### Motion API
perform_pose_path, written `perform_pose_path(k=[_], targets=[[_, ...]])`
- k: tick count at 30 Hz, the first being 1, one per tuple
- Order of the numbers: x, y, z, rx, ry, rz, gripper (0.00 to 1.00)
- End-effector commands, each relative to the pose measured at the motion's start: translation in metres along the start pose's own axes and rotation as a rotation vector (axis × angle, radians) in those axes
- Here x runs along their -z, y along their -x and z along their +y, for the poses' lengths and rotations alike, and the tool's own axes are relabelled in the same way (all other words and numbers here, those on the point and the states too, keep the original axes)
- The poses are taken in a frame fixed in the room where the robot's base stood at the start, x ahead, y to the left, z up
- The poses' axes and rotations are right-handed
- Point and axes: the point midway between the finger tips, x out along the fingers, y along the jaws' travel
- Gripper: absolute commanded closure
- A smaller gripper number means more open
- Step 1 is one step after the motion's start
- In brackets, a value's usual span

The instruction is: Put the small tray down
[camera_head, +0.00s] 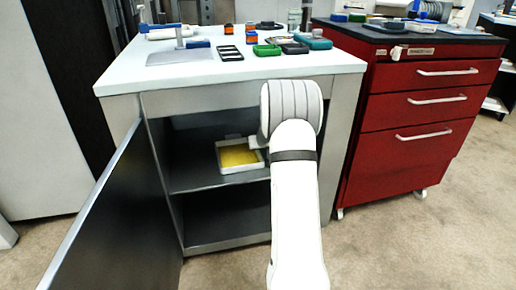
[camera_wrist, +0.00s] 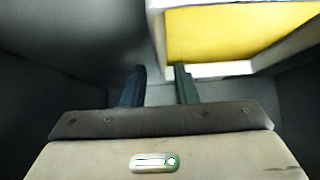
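The small tray (camera_head: 243,171) has white walls and a yellow inside. In the head view it is inside the open cabinet, level, and appears to rest on the dark middle shelf (camera_head: 195,180). My gripper shows at the tray's far right corner in the head view, mostly hidden behind my own arm. In the wrist view, my gripper (camera_wrist: 159,80) has its two dark fingers apart, with a gap between them.
The cabinet door (camera_head: 115,225) stands open at the left. Several small bins and parts sit on the white worktop (camera_head: 150,72) above. A red drawer cabinet (camera_head: 415,115) stands at the right. The lower compartment (camera_head: 230,220) looks empty. The shelf left of the tray is clear.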

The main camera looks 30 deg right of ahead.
Motion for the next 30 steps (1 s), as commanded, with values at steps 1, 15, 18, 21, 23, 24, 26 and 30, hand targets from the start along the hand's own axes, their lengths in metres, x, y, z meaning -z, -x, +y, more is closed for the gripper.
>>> perform_pose_path(k=[1, 15, 18, 21, 23, 24, 26, 30], targets=[[0.001, 0.011, 0.001, -0.001, 0.000, 0.003, 0.73], [0.000, 0.093, 0.001, 0.000, 0.001, 0.000, 0.73], [0.000, 0.097, 0.001, 0.000, 0.000, 0.000, 0.73], [-0.001, 0.100, -0.002, 0.005, 0.001, -0.001, 0.73], [-0.001, 0.106, -0.014, 0.024, 0.008, -0.005, 0.73], [-0.002, 0.113, -0.027, 0.049, 0.014, -0.013, 0.73], [-0.007, 0.130, -0.055, 0.101, 0.030, -0.034, 0.73], [-0.045, 0.194, -0.141, 0.251, 0.082, -0.156, 0.73]])
